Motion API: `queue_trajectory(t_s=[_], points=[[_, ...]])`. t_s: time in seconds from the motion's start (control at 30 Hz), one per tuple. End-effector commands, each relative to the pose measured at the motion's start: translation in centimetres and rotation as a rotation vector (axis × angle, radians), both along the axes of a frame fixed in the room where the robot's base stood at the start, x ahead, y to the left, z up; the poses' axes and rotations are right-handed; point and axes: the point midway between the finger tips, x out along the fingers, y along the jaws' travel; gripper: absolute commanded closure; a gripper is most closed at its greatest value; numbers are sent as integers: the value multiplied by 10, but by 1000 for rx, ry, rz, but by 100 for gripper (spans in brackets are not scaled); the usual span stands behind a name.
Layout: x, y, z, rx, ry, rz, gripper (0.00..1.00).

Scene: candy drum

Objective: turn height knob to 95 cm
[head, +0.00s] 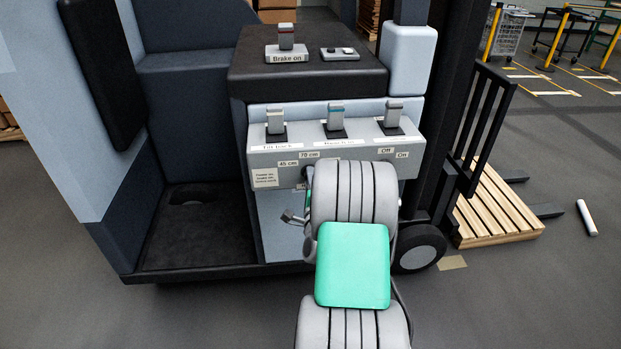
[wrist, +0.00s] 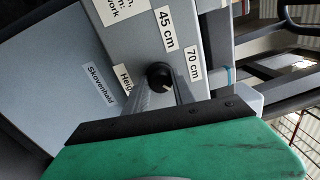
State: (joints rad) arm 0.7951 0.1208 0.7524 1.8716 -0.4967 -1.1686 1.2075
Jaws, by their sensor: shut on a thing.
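The height knob (wrist: 158,74) is a small round black knob on the grey control panel, seen in the wrist view. My gripper (wrist: 163,90) is shut on it, with a finger at each side. The "45 cm" label (wrist: 166,30) and "70 cm" label (wrist: 193,64) are beside the knob; both also show in the head view, "45 cm" (head: 289,163) and "70 cm" (head: 308,155). No 95 cm label is visible. The knob's pointer direction cannot be told. In the head view my arm hides the knob and fingertips.
Three levers, including the left one (head: 275,122), stand on the panel (head: 268,150) above the knob. An "Off/On" switch area is at the right. A "Brake on" lever (head: 286,38) is on the dark console top. A wooden pallet (head: 495,210) lies at the right.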

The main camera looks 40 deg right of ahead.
Motion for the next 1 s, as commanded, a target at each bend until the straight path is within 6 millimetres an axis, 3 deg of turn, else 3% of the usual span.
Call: queue_trajectory(t_s=[0.43,0.47,0.5,0.7,1.0], points=[[1,-1,4,4,-15,0,100],[1,-1,4,4,-15,1,68],[1,-1,4,4,-15,1,65],[1,-1,3,5,-12,1,48],[1,0,1,7,-8,0,48]])
